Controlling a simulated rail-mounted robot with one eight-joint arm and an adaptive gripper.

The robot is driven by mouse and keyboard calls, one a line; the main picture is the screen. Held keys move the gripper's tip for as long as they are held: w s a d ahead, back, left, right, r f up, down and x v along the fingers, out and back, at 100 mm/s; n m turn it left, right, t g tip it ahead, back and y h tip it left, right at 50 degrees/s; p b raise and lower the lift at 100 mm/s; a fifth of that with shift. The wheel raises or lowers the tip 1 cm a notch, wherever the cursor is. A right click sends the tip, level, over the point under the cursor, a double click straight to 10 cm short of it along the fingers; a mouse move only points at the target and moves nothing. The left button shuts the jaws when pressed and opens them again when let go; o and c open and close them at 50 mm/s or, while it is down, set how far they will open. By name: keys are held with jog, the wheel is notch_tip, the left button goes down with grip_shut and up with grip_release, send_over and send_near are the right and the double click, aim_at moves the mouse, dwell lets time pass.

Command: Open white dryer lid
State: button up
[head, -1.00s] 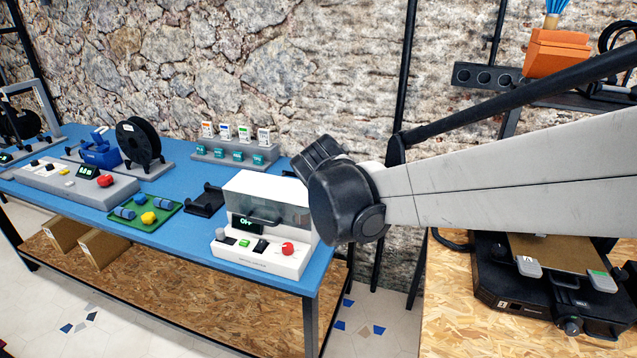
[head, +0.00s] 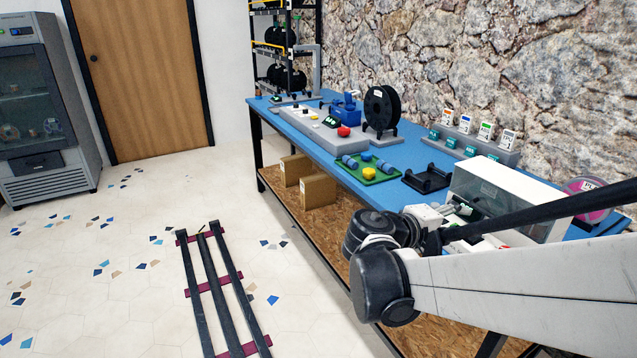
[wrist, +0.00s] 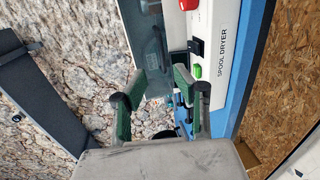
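The white dryer (head: 500,186) stands at the near right end of the blue bench, partly hidden by my arm. Its see-through lid looks down; it also shows as a grey, glassy panel in the wrist view (wrist: 140,32). The dryer's white front (wrist: 219,62), marked SPOOL DRYER, carries a red knob, a black switch and a green button. My gripper (wrist: 160,76) is open, its two green-padded fingers apart, with nothing held. It is close to the dryer's front and lid, but I cannot tell whether it touches. In the head view my arm partly hides the gripper (head: 450,213).
Along the blue bench (head: 298,135) stand a black spool (head: 380,107), a green tray (head: 369,171) with small parts, a black cradle (head: 428,178) and a card rack (head: 470,143). A pink spool (head: 587,200) is right of the dryer. Dark rails (head: 208,290) cross the open floor.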

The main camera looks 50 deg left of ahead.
jog(key=b+x, duration=0.3)
jog(key=x, duration=1)
jog(key=shift+a, duration=0.1)
jog(key=shift+c, duration=0.5)
grip_shut()
